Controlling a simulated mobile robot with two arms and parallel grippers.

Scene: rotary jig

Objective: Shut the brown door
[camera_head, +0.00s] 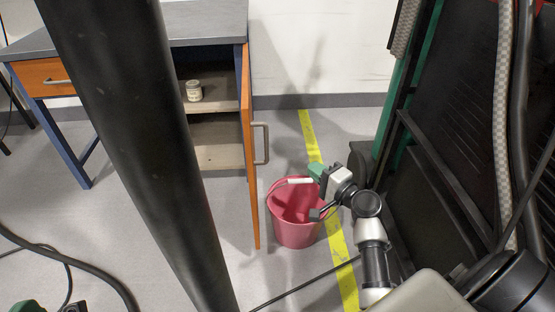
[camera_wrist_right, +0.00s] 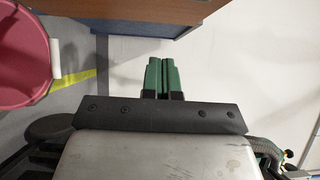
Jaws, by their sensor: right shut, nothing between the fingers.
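The brown door (camera_head: 247,150) belongs to the cabinet under the desk. It stands wide open, nearly edge-on in the head view, with a metal handle (camera_head: 262,143) on its right face. The open cabinet (camera_head: 215,130) shows a shelf to its left. My right gripper (camera_head: 314,172) is to the right of the door, apart from the handle, by the bucket's upper right rim. Its green fingers (camera_wrist_right: 163,76) are shut and empty in the right wrist view. A green tip (camera_head: 22,306) at the bottom left of the head view may be my left gripper; its jaws are not clear.
A pink bucket (camera_head: 296,229) stands on the floor right beside the door and under my right gripper; it also shows in the wrist view (camera_wrist_right: 22,60). A small jar (camera_head: 194,91) sits on the cabinet shelf. A yellow floor stripe (camera_head: 308,130) runs behind the bucket.

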